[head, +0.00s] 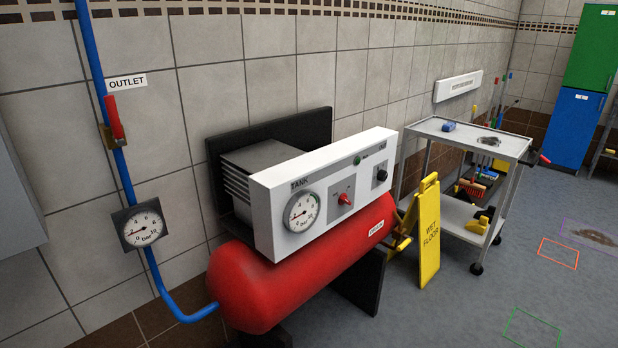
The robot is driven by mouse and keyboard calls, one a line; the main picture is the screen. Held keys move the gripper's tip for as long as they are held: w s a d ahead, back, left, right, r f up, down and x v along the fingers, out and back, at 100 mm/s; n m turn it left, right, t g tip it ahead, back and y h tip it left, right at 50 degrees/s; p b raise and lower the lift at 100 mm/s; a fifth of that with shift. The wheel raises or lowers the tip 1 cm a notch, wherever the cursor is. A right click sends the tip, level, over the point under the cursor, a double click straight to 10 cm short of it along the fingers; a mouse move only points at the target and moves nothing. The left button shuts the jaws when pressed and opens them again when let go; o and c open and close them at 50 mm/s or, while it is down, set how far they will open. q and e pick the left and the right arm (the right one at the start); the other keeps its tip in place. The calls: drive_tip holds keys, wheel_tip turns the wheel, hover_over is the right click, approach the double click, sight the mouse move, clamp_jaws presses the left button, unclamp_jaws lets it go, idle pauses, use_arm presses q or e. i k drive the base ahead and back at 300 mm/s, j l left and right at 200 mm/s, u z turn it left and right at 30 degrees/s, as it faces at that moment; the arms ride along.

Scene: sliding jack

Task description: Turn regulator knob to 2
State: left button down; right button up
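A white control panel (330,170) is mounted on a red compressor tank (300,272) left of centre in the head view. At its right end sits a small black knob (381,175), likely the regulator; its scale is too small to read. A red switch or knob (345,199) sits in the panel's middle. A round gauge (303,211) marked bar is under the label TANK, with its needle low at the left. A second gauge (143,224) hangs on the blue outlet pipe. Neither of my grippers is in view.
A blue pipe (103,90) with a red valve handle (114,117) runs down the tiled wall. A yellow wet-floor sign (427,232) and a grey cart (470,137) stand right of the compressor. Open floor lies at the lower right.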

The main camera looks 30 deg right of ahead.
sight(381, 176)
drive_tip(key=z, duration=1.25)
